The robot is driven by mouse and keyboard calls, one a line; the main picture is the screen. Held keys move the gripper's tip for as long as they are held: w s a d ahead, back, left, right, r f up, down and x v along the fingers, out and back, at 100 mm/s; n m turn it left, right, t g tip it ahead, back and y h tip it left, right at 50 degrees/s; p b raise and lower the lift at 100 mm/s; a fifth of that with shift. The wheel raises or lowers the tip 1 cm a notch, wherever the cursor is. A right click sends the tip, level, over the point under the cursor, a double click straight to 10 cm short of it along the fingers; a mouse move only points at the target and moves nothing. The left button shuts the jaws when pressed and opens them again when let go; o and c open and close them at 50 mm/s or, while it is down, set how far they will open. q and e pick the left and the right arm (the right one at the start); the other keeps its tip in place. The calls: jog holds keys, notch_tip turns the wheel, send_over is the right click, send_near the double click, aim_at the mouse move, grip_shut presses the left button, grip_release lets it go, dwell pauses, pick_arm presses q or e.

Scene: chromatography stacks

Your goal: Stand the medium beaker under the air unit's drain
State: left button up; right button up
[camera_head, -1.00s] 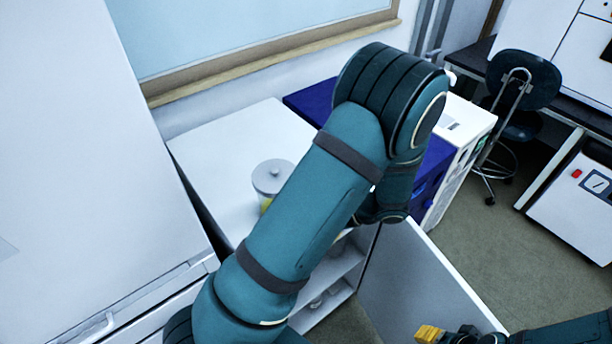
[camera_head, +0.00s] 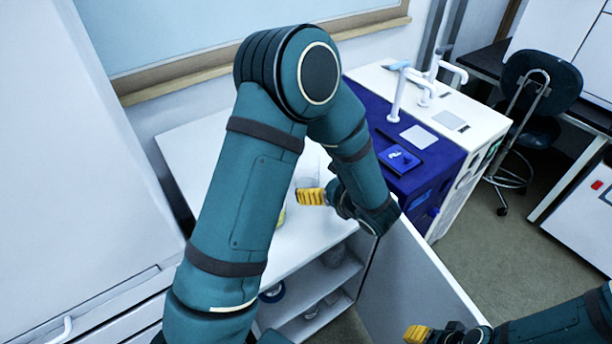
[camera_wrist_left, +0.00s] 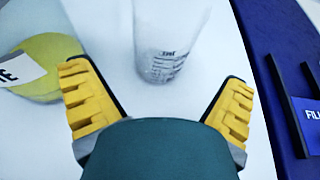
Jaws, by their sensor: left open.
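A clear beaker with dark graduation marks (camera_wrist_left: 168,45) stands on the white cabinet top in the left wrist view. My left gripper (camera_wrist_left: 158,98) is open, with its yellow fingers spread on either side of the view and the beaker ahead between them, not gripped. In the head view the left gripper (camera_head: 312,197) is over the cabinet top; the beaker is hardly visible there. My right gripper (camera_head: 416,335) shows only partly at the bottom edge, low and away from the cabinet top. I cannot make out which unit is the air unit, or its drain.
A jar with yellow contents and a white label (camera_wrist_left: 40,68) stands left of the beaker. A blue-topped unit (camera_head: 440,165) and a white unit with white taps (camera_head: 470,105) stand to the right. Below, the cabinet door (camera_head: 400,275) is open, showing shelves with glassware (camera_head: 333,256).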

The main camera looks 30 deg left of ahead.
pick_arm(q)
jog(key=shift+f+b+x, duration=0.1)
jog(key=shift+b+x, duration=0.15)
jog(key=shift+x, duration=1.4)
jog(key=shift+f+b+x, duration=0.15)
jog(key=shift+b+x, duration=0.1)
jog(key=shift+x, duration=1.4)
jog(key=shift+d, duration=0.1)
jog(key=c, duration=1.1)
jog(key=shift+r, duration=0.1)
jog(key=shift+c, duration=0.5)
